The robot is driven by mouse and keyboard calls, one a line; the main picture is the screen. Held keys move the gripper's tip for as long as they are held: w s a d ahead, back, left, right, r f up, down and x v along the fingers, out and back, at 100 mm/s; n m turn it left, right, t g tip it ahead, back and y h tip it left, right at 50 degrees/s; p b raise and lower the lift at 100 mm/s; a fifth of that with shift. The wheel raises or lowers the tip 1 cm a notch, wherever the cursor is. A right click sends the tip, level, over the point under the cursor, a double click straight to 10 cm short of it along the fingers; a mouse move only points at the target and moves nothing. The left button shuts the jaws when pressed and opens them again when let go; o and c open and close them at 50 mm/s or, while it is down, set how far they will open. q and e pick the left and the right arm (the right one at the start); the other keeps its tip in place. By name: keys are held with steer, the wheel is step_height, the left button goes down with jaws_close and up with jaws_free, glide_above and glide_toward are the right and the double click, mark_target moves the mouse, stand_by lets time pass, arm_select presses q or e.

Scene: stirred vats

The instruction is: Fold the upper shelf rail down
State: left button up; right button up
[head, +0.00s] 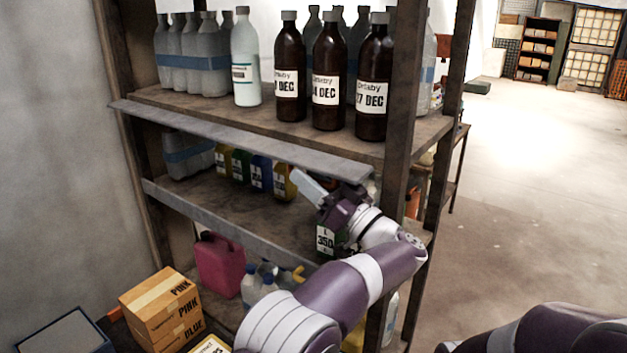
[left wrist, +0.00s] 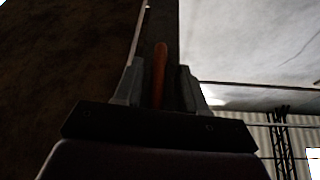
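The upper shelf rail (head: 235,142) is a long grey flat bar along the front of the upper shelf board (head: 200,103). It juts outward, with its broad face up. My left gripper (head: 312,188) is just below the rail's right end; whether they touch is unclear. In the left wrist view, its two grey fingers (left wrist: 160,85) stand apart. A thin orange-red piece (left wrist: 160,75) and a dark strip show between or behind them; I cannot tell what they belong to. Only my right arm shows at the lower right of the head view; its gripper is out of frame.
Brown bottles (head: 327,80), a white bottle (head: 245,60) and grey bottles stand behind the rail. A lower rail (head: 230,222) fronts the middle shelf. The right shelf post (head: 402,90) is close to my left arm. Boxes (head: 163,305) stand at lower left; floor is clear at right.

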arm_select(q)
steer(key=shift+f, duration=0.1)
steer(key=b+v, duration=0.4)
steer(key=v, duration=0.8)
steer(key=shift+s+d, duration=0.2)
steer(key=shift+f, duration=0.15)
